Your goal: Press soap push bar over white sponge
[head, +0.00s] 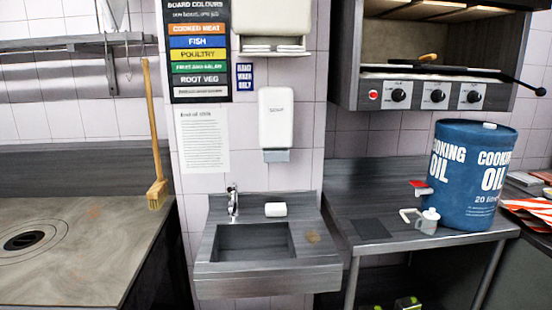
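A white soap dispenser (276,118) is mounted on the tiled wall above the sink. Its grey push bar (276,156) is at the bottom of the casing. A white sponge (276,209) lies on the back ledge of the grey sink (215,275), right of the tap (233,201). The sponge is below the push bar, with a clear gap between them. Neither of my grippers shows in the head view.
A paper towel dispenser (272,18) hangs above. Right is a counter (345,205) with a blue oil drum (470,175) and a small white jug (428,221).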

